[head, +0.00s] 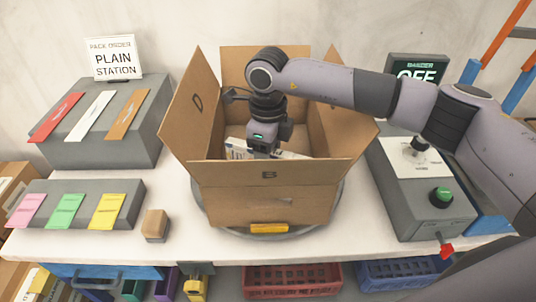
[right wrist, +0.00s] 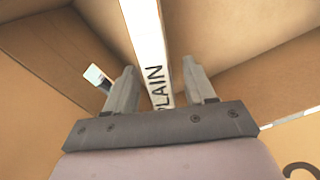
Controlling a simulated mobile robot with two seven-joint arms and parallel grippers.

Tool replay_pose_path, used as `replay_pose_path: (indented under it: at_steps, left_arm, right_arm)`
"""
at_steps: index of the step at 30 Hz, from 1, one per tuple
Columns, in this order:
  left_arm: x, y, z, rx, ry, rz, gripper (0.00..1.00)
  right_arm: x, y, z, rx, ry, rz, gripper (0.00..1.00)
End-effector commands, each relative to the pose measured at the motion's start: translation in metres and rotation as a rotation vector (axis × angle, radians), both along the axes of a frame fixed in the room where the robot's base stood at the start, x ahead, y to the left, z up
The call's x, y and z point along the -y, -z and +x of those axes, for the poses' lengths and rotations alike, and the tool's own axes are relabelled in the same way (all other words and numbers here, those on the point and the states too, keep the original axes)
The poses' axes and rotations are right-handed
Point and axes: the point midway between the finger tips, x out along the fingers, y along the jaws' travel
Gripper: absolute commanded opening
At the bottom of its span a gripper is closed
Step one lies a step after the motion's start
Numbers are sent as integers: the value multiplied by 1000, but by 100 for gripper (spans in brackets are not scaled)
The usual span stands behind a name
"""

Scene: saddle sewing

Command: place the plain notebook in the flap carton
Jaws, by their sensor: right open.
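The flap carton (head: 268,205) stands open on the table with its flaps up and spread; the front flap is marked B and the left one D. My right gripper (head: 262,148) reaches down inside it. The plain notebook (head: 238,149) is white and lies inside the carton, partly hidden by the gripper and front flap. In the right wrist view its narrow face (right wrist: 150,45), lettered PLAIN, runs between the two open fingers of my right gripper (right wrist: 160,75), with a gap on the left side. Its contact with the carton floor is hidden. My left gripper is not in view.
A lower block holds pink, green and yellow pads (head: 107,211). A wooden block (head: 155,225) sits left of the carton, a control box (head: 425,205) right.

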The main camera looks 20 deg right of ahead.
Motion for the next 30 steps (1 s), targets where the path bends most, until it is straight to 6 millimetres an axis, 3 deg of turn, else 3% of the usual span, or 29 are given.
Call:
replay_pose_path:
  at_steps: [15,21,30]
  left_arm:
    - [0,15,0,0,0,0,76]
    - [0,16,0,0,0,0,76]
    - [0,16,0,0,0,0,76]
  right_arm:
    - [-1,-101,1,5,0,2,54]
    - [-1,-116,1,4,-1,2,54]
    - [0,-117,0,3,0,2,54]
